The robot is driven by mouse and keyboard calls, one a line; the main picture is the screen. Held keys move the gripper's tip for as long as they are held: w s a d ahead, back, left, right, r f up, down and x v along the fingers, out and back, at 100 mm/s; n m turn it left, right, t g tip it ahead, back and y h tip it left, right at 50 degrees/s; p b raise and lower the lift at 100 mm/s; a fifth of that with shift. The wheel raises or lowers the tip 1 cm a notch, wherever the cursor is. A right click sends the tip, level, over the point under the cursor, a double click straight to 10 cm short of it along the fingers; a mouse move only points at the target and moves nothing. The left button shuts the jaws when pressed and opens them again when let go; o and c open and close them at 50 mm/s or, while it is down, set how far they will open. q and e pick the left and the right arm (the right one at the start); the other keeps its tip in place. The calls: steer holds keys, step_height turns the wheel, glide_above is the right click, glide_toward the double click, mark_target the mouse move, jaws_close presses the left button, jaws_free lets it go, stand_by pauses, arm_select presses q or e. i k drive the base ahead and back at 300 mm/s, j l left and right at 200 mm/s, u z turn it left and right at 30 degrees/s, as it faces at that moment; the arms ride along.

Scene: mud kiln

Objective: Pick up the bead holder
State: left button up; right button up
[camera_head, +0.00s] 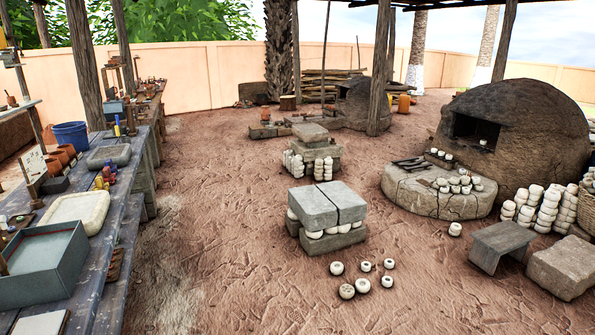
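I cannot tell which thing in view is the bead holder. Small items stand on the long dark table (107,273) at the left, among them a grey-green rectangular tray (72,262), a pale stone basin (92,207) and a group of small red, blue and yellow items (104,178). Dark thin tools (411,163) lie on the round stone slab (405,194) in front of the kiln. They are too small to make out clearly. Neither of my grippers shows in this view.
A domed mud kiln (535,130) stands at the right. Grey stone blocks (315,209) stand mid-yard, with several white pots (347,291) on the ground before them. A low bench (500,240) is at the right. Bare earth lies open between table and blocks.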

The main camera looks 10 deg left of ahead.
mark_target(107, 176)
steer(key=i+u, duration=0.4)
steer(key=i, duration=0.25)
steer(key=i+l+u, duration=0.25)
steer(key=i+u, duration=0.15)
steer(key=i, duration=0.25)
